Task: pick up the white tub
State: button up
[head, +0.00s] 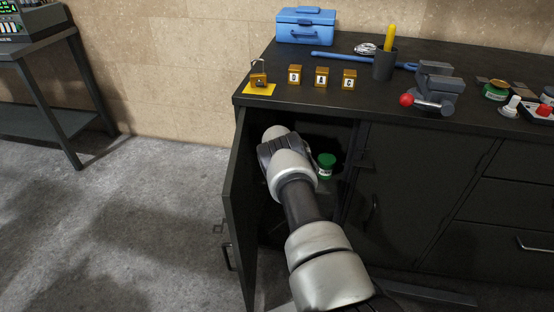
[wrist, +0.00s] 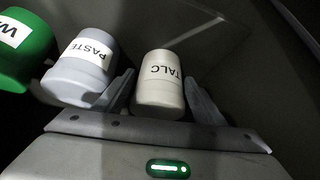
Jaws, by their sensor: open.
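The white tub (wrist: 158,92), labelled TALC, stands in the wrist view between the two fingers of my gripper (wrist: 161,78). My gripper is open, with one finger on each side of the tub. I cannot tell whether either finger touches it. A pale grey tub (wrist: 80,68) labelled PASTE is just left of the left finger. A green tub (wrist: 22,48) is further left, its label partly cut off. In the head view my arm reaches into the open cabinet, and the white tub and my fingertips are hidden there.
The cabinet door (head: 240,205) stands open to the left of my arm. The green tub (head: 326,165) shows inside, right of my wrist. The bench top (head: 300,100) above holds a blue toolbox (head: 306,25), small yellow blocks and a vise (head: 435,88).

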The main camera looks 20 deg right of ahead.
jog(key=shift+c, duration=0.5)
jog(key=c, duration=1)
jog(key=shift+r, duration=0.1)
